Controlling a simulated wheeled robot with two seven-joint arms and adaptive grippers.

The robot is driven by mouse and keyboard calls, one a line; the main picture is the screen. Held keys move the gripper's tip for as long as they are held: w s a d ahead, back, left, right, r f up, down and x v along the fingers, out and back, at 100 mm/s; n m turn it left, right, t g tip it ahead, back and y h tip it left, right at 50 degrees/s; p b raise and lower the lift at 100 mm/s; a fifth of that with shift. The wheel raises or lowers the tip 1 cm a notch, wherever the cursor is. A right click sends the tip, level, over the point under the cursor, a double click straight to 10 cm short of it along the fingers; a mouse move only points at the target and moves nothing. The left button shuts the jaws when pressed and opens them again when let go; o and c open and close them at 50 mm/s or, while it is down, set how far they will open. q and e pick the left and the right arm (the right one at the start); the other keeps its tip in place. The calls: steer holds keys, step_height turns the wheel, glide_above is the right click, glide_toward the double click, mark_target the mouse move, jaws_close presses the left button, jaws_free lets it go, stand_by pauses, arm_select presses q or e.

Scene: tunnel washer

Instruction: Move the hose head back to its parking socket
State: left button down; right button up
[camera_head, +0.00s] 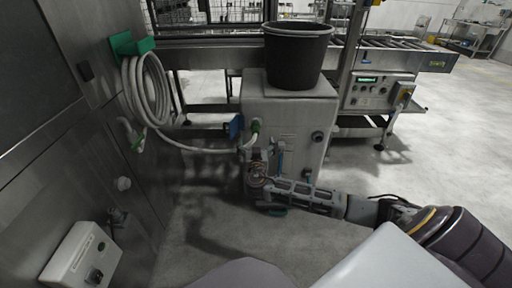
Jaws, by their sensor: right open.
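A white hose (148,97) hangs in coils on a green bracket (132,46) on the left metal wall. My right gripper (257,157) is open, just below the hose head in the picture. Whether they touch is unclear. My left gripper is out of view.
A black bucket (297,52) stands on the cabinet. A blue plate (235,126) is beside the hose head, and a blue handle (281,158) is close to my gripper. A control box (378,92) and roller conveyor (400,48) stand behind. Floor at right is clear.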

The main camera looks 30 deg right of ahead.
mark_target(255, 135)
steer(key=shift+w+d, duration=0.4)
steer(key=shift+w, duration=0.2)
steer(key=shift+w+d, duration=0.15)
steer(key=shift+w, duration=0.1)
steer(key=shift+w+d+f+b, duration=0.15)
steer(key=shift+w+b, duration=0.1)
steer(key=shift+b, duration=0.2)
steer(key=shift+b+x, duration=0.7)
steer(key=shift+x, duration=0.45)
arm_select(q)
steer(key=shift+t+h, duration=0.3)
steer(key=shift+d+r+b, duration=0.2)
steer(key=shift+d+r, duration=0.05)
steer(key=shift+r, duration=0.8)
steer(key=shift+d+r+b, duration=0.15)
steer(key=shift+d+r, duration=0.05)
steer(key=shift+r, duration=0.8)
arm_select(e)
steer(key=shift+x, duration=0.8)
jaws_close()
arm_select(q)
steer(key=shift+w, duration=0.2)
arm_select(e)
steer(key=shift+s, duration=0.15)
